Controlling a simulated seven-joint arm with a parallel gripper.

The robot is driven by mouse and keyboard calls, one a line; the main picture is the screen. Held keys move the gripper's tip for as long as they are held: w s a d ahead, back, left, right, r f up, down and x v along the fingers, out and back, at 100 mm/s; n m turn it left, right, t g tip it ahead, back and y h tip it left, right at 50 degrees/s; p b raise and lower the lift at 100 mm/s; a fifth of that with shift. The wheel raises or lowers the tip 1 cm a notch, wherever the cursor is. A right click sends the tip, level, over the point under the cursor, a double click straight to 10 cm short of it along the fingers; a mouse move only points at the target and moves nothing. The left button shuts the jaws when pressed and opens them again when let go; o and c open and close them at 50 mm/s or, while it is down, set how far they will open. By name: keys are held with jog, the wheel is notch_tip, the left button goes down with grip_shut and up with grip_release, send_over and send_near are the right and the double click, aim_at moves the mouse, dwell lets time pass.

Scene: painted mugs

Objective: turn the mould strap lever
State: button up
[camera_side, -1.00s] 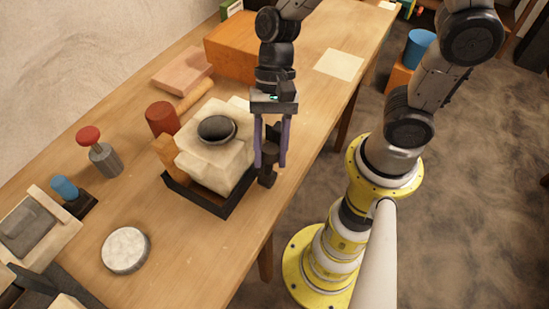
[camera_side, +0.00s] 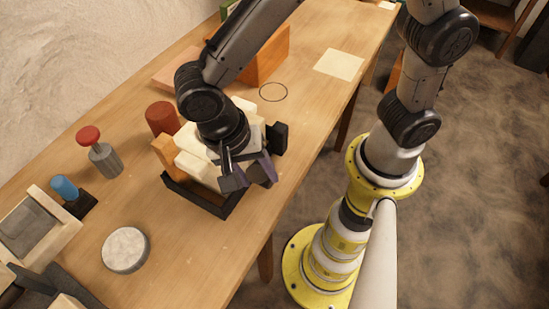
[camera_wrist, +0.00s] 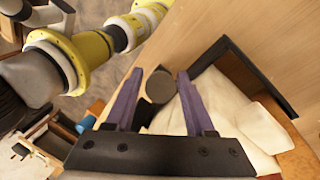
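The cream mould (camera_side: 195,168) stands in a black corner tray (camera_side: 200,197) on the bench. My arm now hides most of it in the side view. In the wrist view the mould (camera_wrist: 245,118) is right of my gripper (camera_wrist: 160,74). The gripper's purple fingers are apart, with a dark round-ended part (camera_wrist: 160,87), seemingly the strap lever, between them. Narrow gaps show on both sides of it; I cannot tell how deep it sits. In the side view my gripper (camera_side: 260,172) is tilted at the mould's front right side, and the lever is hidden there.
A red cylinder (camera_side: 162,118) and an orange block (camera_side: 166,152) stand close to the mould. A red-topped stamp (camera_side: 100,155), a blue-handled tool (camera_side: 66,188) and a pale disc (camera_side: 125,250) are to the left.

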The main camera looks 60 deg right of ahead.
jog(key=shift+v, duration=3.4)
jog(key=shift+r, duration=0.15)
